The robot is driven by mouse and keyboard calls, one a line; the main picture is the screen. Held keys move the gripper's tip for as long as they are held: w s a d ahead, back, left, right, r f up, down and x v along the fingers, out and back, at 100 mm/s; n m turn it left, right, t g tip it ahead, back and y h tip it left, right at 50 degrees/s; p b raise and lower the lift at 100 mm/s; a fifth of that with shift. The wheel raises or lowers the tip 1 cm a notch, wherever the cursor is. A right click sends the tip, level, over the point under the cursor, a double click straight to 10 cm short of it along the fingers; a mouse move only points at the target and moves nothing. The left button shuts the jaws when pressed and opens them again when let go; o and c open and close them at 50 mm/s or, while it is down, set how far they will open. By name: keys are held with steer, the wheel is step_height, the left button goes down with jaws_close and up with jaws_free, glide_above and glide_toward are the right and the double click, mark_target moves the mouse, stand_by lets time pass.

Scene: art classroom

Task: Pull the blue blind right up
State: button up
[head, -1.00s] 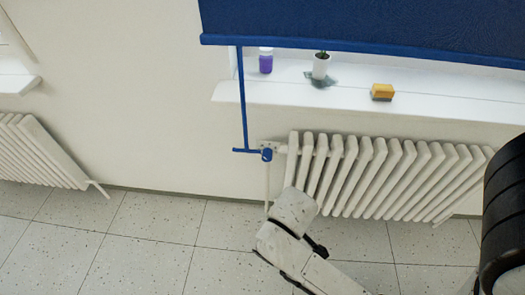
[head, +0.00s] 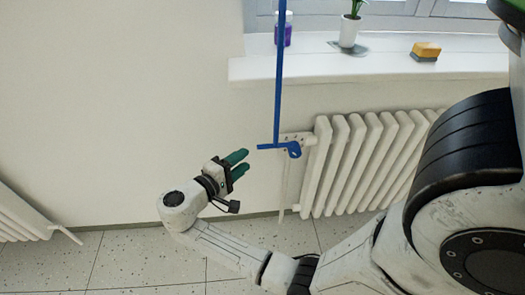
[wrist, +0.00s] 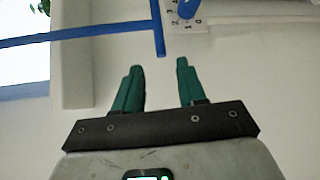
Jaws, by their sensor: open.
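The blue blind itself is out of view now. Its blue pull rod (head: 279,70) hangs down in front of the window sill and ends in a short blue crossbar (head: 268,147). My gripper (head: 246,161) is open and empty, its green fingers pointing at the crossbar from the lower left, a small gap away. In the wrist view the rod (wrist: 90,33) runs in from the left to the crossbar (wrist: 157,28). The crossbar lies just beyond my open fingertips (wrist: 160,68), not between them.
The sill (head: 380,66) holds a purple bottle (head: 284,30), a potted plant (head: 350,30) and a yellow sponge (head: 426,50). The wall at left is clear.

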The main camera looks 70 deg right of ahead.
mark_target(263, 147)
steer(key=x, duration=0.9)
steer(key=shift+s+d, duration=0.25)
steer(key=shift+d, duration=0.05)
steer(key=shift+c, duration=0.2)
jaws_close()
